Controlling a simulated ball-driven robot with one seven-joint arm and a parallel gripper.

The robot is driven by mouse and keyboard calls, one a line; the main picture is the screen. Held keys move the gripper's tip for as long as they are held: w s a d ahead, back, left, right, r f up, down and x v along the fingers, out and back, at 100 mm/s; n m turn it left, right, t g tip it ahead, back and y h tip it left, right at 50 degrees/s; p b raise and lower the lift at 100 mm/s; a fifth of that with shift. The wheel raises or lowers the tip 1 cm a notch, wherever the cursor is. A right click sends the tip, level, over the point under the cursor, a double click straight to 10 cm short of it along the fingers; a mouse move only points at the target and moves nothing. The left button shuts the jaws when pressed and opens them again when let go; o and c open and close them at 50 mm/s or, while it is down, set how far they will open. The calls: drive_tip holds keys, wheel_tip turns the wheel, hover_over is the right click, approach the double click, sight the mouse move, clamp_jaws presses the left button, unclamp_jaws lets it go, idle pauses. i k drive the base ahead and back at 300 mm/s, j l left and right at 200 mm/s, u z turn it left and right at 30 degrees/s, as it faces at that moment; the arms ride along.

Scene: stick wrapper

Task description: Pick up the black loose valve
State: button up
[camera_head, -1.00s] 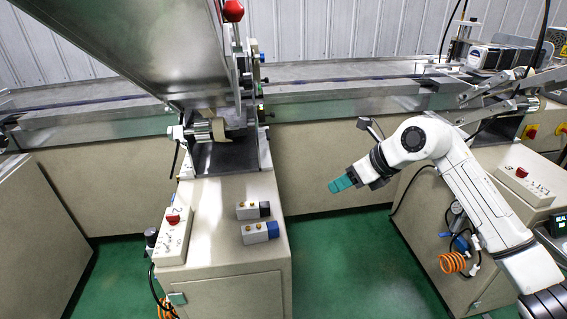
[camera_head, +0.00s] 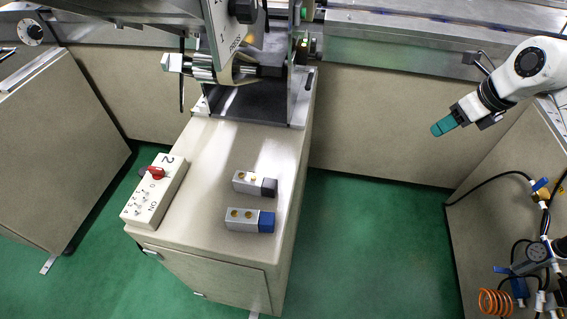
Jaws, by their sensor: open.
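The black loose valve (camera_head: 255,184) is a small silver block with a black end on its right and brass-coloured ports on top. It lies on the beige cabinet top. A similar valve with a blue end (camera_head: 250,220) lies just in front of it, with a small gap between. My gripper (camera_head: 443,126) has teal fingertips and hangs in the air at the upper right, well to the right of the cabinet and empty. It is apart from both valves. The gap between its fingers is hard to see from this angle.
A control box with a red switch (camera_head: 153,190) sits on the cabinet's left side. Metal machinery (camera_head: 235,70) rises at the back of the cabinet top (camera_head: 205,160). Green floor (camera_head: 375,245) lies open to the right. Hoses and an orange coil (camera_head: 495,302) hang at the lower right.

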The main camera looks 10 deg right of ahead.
sight(243, 182)
drive_tip(key=i+l+u, duration=0.2)
drive_tip(key=l, duration=0.3)
drive_tip(key=l+u, duration=0.2)
drive_tip(key=l, duration=0.25)
drive_tip(key=l+u, duration=0.15)
drive_tip(key=u, duration=0.25)
drive_tip(key=k+l+u, duration=0.15)
drive_tip(key=u, duration=0.2)
drive_tip(key=l+u, duration=0.1)
drive_tip(key=u, duration=0.3)
drive_tip(key=k, duration=0.05)
